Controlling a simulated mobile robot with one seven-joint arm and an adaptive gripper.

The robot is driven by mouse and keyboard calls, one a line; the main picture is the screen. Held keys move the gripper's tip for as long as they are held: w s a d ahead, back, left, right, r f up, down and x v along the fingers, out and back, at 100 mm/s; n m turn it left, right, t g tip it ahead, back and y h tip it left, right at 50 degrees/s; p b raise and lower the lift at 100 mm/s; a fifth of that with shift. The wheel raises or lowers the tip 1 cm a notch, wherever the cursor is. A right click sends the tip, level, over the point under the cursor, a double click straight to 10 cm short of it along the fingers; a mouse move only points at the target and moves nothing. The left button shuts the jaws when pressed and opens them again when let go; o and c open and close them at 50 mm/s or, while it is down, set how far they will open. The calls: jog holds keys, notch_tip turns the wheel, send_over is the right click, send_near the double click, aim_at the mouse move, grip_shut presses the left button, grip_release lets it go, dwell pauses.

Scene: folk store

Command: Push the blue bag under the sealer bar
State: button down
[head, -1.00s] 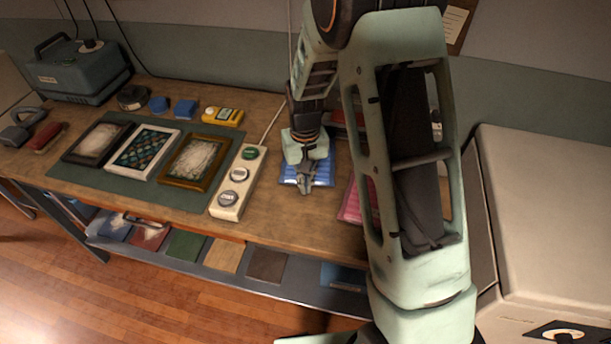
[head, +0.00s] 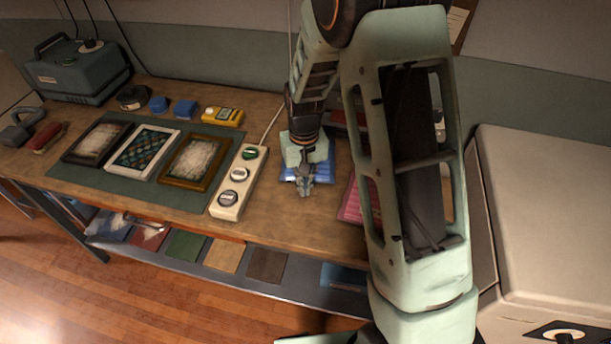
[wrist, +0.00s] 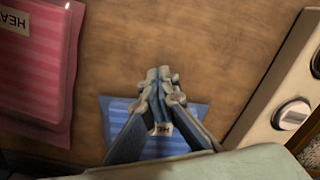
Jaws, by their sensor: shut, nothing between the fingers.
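The blue bag (head: 328,166) lies flat on the wooden table, partly hidden under my wrist in the head view. In the wrist view the striped blue bag (wrist: 188,143) shows behind my fingers, with part of a white label between them. My gripper (head: 303,190) points down over the bag's front edge. In the wrist view my gripper (wrist: 160,78) is shut and empty, its fingertips reaching past the bag's edge over bare wood. I cannot tell whether the fingers touch the bag. The sealer bar cannot be made out; my arm covers the table behind the bag.
A pink bag (head: 350,208) lies to the right, partly behind my arm; it also shows in the wrist view (wrist: 40,70). A pale box with round knobs (head: 228,197) stands close on the left. Framed pictures (head: 195,162) lie farther left on a green mat (head: 125,191).

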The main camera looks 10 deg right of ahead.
notch_tip(320, 180, up, 8)
jog(key=p, duration=0.5)
dwell(0.6)
